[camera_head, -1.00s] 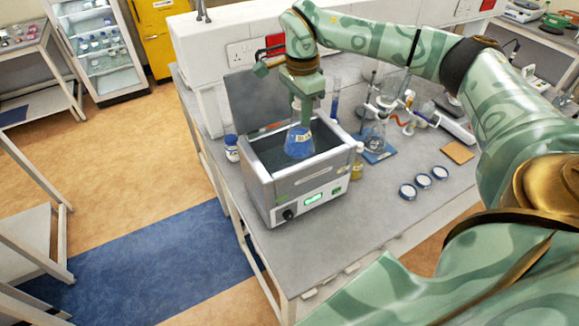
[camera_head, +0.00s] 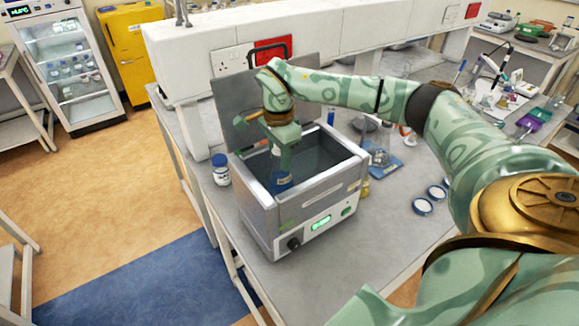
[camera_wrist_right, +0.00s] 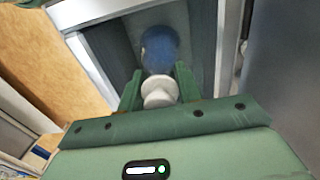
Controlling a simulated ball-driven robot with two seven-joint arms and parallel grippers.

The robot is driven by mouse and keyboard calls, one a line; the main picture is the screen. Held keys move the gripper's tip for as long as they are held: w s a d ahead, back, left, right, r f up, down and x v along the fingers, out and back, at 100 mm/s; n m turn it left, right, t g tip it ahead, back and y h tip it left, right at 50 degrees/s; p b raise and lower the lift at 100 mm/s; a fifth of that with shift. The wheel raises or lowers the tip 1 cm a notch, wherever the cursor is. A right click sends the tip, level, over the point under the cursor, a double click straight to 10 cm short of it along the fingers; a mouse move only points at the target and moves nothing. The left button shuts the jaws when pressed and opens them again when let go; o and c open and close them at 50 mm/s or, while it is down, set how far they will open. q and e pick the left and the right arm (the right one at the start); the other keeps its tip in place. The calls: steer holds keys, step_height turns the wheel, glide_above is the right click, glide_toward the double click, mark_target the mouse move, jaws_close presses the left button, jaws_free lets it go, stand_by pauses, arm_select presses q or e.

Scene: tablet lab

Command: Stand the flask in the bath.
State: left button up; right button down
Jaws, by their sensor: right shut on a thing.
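The bath (camera_head: 312,193) is a grey metal box with an open top, its lid raised at the back, and a green display on its front. The flask (camera_head: 280,182) holds blue liquid and is partly below the bath's rim, at the left part of the opening. My right gripper (camera_head: 283,165) is shut on the flask's neck from above. In the right wrist view the flask's pale rim and blue body (camera_wrist_right: 160,52) show between the fingers (camera_wrist_right: 160,88), inside the bath walls. Whether the flask touches the bath floor is hidden. My left gripper is not in view.
A white bottle with a blue cap (camera_head: 221,170) stands left of the bath. Glassware on a blue base (camera_head: 385,163) and several round dishes (camera_head: 422,206) are to its right. The bench front (camera_head: 375,240) is clear.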

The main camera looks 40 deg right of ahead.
mark_target(281, 178)
step_height(281, 178, down, 8)
steer(key=shift+r, duration=0.1)
stand_by(0.4)
steer(key=c, duration=1)
jaws_free()
steer(key=shift+s, duration=0.1)
steer(key=shift+o, duration=0.2)
step_height(281, 178, up, 12)
steer(key=shift+r, duration=0.1)
